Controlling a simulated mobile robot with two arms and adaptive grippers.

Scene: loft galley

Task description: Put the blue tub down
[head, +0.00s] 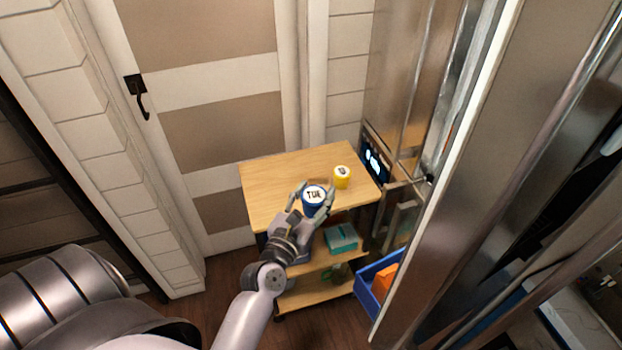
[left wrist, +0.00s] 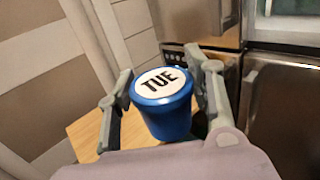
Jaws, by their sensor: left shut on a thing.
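The blue tub (head: 314,199) has a white lid label reading "TUE". My left gripper (head: 312,196) is shut on it, one finger on each side, at the front edge of the wooden cart top (head: 275,178) in the head view. In the left wrist view the blue tub (left wrist: 164,105) sits upright between the two fingers of my left gripper (left wrist: 163,90), with the cart top (left wrist: 88,135) behind and to the left. I cannot tell whether the tub's base touches the top. My right gripper is not in view.
A yellow tub (head: 341,177) stands on the right part of the cart top. The left and back of the top are clear. A teal box (head: 341,239) is on the shelf below. A blue bin (head: 368,292) with an orange thing is at the right, beside steel appliances.

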